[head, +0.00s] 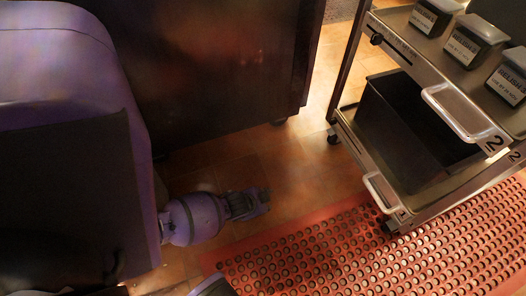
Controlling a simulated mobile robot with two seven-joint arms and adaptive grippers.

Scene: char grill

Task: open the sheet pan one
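No sheet pan can be made out in the head view. A gripper (260,200) on a purple and dark wrist points right over the tiled floor, left of the middle. Its arm comes in from the left, so I take it as my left gripper. Its fingers are small and dark, and I cannot tell whether they are open or shut. It appears apart from the cart and holds nothing that I can see. My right gripper is not visible.
A metal cart (412,57) marked 2, with handles (466,114), stands at right. It carries a black bin (405,120) and several relish containers (475,40). A dark cabinet (215,70) stands at the back. A red perforated mat (330,250) lies in front; tiled floor (290,160) is clear between.

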